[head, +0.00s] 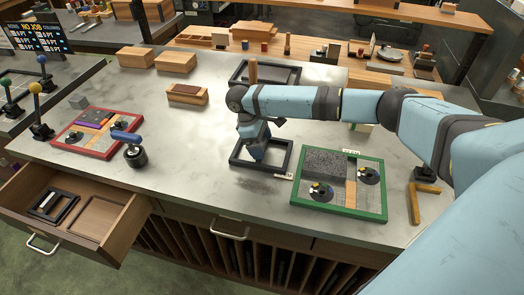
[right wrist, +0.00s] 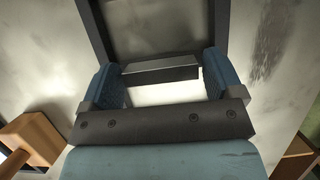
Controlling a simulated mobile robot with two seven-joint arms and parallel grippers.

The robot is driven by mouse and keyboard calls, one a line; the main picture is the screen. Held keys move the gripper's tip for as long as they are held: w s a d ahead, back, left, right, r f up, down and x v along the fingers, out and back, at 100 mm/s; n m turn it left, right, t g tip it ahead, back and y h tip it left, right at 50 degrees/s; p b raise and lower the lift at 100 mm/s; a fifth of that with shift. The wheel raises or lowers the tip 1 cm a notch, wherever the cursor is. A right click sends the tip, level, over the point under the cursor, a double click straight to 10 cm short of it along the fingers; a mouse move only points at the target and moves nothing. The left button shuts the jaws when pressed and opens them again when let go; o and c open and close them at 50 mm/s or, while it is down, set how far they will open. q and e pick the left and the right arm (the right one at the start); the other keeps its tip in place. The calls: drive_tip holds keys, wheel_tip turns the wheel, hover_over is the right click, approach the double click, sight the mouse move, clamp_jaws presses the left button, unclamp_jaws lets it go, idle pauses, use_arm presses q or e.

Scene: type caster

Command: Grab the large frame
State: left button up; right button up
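A dark rectangular frame (head: 287,158) lies on the grey worktop, left of the green-rimmed tray. My right gripper (head: 257,151) points down over it and hides part of its far side. In the right wrist view, the frame (right wrist: 216,30) reaches up past my right gripper (right wrist: 160,88). The blue fingers stand wide apart, with a dark bar showing between them. I cannot tell whether they touch it. Another dark frame (head: 295,74) lies farther back, partly behind my arm. A smaller dark frame (head: 36,209) is in the open drawer. My left gripper is not in view.
The green-rimmed tray (head: 338,211) sits close right of the frame. A red-rimmed tray (head: 97,152) and a blue-handled tool (head: 134,151) are at left. Wooden boxes (head: 176,62) stand behind. The drawer (head: 122,222) juts out at front left. The worktop's middle left is clear.

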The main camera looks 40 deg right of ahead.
drive_tip(key=c, duration=1.4)
drive_tip(key=shift+w+r, duration=0.1)
clamp_jaws()
drive_tip(key=shift+r, duration=0.1)
